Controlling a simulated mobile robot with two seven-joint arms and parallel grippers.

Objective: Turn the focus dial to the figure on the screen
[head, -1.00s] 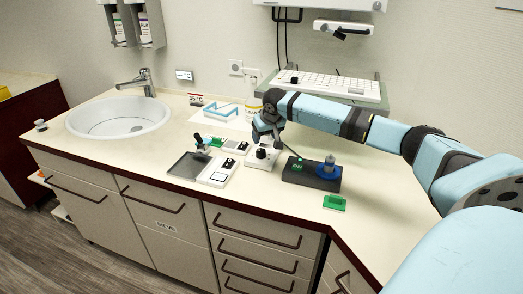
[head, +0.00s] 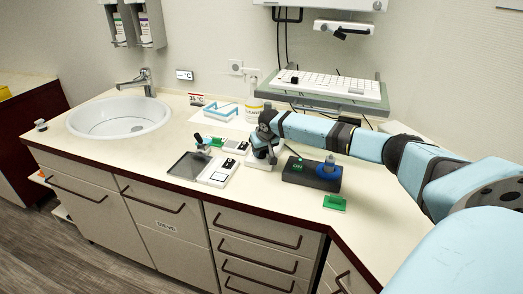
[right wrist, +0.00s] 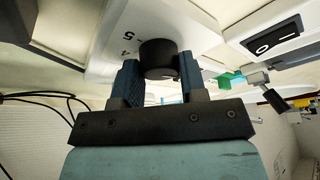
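The focus dial (right wrist: 158,58) is a black round knob on a white housing (right wrist: 105,62) in the right wrist view. Printed figures, among them a 4 and a 5, show beside it. My right gripper (right wrist: 158,73) has one blue finger on each side of the knob, very close to it; I cannot tell whether they press on it. In the head view the right gripper (head: 265,152) is down at the white dial box (head: 258,166) and hides the knob. My left gripper is out of view.
A white switch unit (head: 218,175), a grey tray (head: 188,166) and a small lever stand (head: 201,145) are left of the dial box. A dark block with a blue knob (head: 328,171) and a green piece (head: 335,203) are right. A keyboard shelf (head: 330,88) overhangs behind.

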